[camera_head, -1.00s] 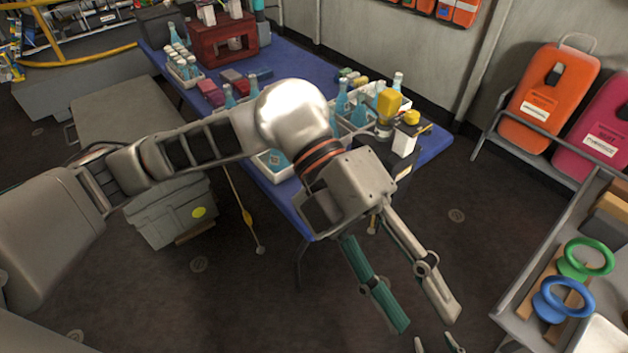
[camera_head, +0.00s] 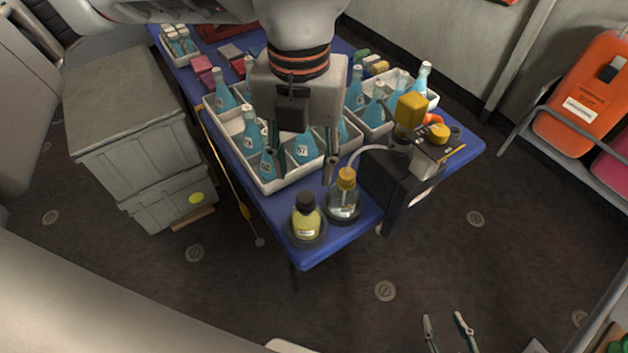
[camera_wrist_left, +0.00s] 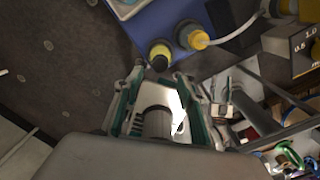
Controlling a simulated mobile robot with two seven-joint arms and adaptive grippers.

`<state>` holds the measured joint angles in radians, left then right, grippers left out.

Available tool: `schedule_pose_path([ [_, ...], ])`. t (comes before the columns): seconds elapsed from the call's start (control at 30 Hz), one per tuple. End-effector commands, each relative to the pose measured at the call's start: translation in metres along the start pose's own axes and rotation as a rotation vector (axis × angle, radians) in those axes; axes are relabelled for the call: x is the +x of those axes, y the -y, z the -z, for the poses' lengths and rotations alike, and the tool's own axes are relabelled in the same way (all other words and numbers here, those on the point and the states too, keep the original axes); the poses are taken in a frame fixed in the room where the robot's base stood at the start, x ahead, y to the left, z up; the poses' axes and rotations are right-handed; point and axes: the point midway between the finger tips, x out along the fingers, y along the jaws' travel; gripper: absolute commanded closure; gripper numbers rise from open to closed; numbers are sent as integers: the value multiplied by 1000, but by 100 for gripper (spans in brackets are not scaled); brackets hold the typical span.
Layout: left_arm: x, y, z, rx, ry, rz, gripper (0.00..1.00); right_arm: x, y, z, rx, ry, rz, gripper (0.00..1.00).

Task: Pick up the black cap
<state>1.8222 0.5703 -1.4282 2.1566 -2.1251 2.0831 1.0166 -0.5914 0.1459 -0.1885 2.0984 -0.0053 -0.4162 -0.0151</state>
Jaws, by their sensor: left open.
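The black cap (camera_head: 305,201) sits on a bottle of yellow liquid (camera_head: 306,224) at the near corner of the blue table. My left gripper (camera_head: 303,168) is open and empty, pointing down above and behind the cap. In the left wrist view the black cap (camera_wrist_left: 160,62) shows just beyond and between the spread fingertips (camera_wrist_left: 160,75), apart from them as far as I can tell. My right gripper (camera_head: 445,322) shows only its fingertips at the bottom edge; they are apart with nothing between them.
A yellow-capped bottle (camera_head: 345,196) with a tube stands close to the right, beside a dark device (camera_head: 400,185). A white tray (camera_head: 262,178) of blue bottles lies behind. The blue table's edge (camera_head: 318,258) is just in front, with open floor beyond.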

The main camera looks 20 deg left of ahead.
Motion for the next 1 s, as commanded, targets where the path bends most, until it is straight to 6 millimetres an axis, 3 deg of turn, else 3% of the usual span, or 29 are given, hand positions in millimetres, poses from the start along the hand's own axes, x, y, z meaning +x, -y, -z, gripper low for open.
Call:
schedule_pose_path([
  [0.2, 23, 0, 0, 1, -4, -1, 60, -3, 9, -18, 5, 29, 13, 60],
  [0.47, 47, 1, -2, 1, -6, -1, 60, -3, 12, -22, 8, 33, 19, 60],
  [0.67, 75, 1, -3, 2, -7, -1, 60, 1, 9, -8, 6, 6, 15, 60],
  [0.9, 76, 1, -3, 2, -1, 1, 60, 3, 6, 0, -3, -9, 14, 60],
  [0.93, 76, 1, -3, 2, -1, 1, 62, 2, 6, -1, -3, -7, 15, 60],
  [1.0, 76, 1, -3, 2, -1, 1, 80, 2, 7, -3, -4, -3, 16, 60],
])
